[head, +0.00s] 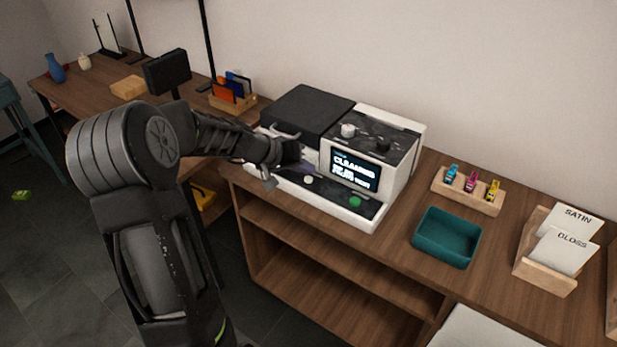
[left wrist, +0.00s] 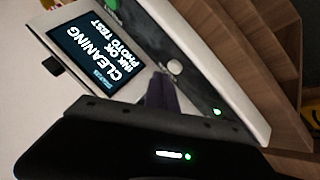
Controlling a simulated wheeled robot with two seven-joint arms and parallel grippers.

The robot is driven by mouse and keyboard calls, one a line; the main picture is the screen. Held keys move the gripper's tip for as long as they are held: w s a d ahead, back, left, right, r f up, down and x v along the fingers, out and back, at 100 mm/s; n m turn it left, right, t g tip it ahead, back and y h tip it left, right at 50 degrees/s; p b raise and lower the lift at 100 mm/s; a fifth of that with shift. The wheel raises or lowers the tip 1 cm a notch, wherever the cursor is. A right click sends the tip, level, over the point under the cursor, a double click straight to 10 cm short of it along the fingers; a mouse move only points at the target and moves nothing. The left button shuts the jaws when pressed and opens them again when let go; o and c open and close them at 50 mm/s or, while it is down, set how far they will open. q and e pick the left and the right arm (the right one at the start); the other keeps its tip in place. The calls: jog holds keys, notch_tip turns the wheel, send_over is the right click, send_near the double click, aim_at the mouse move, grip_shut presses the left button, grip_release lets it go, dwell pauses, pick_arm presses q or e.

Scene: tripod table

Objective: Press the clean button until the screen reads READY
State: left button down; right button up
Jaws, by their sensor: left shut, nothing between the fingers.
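The printer (head: 285,185) stands on the wooden cabinet, white with a dark top and dark front panel. Its lit screen (head: 354,172) reads CLEANING; the left wrist view shows the screen (left wrist: 92,48) with INK OK and PHOTO TEST below that word. A pale round button (head: 308,180) sits on the front panel, and it also shows in the left wrist view (left wrist: 175,67). A green button (head: 355,201) is to its right. I read no button label. My left gripper (head: 301,168) is shut and empty, close to the pale button; contact cannot be told.
A wooden box (head: 233,106) with coloured cards is behind my left arm. The cabinet top between printer and tray is clear.

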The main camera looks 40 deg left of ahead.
aim_at(305, 181)
pick_arm(q)
jog(key=shift+r+p, duration=1.45)
jog(key=shift+r, duration=1.05)
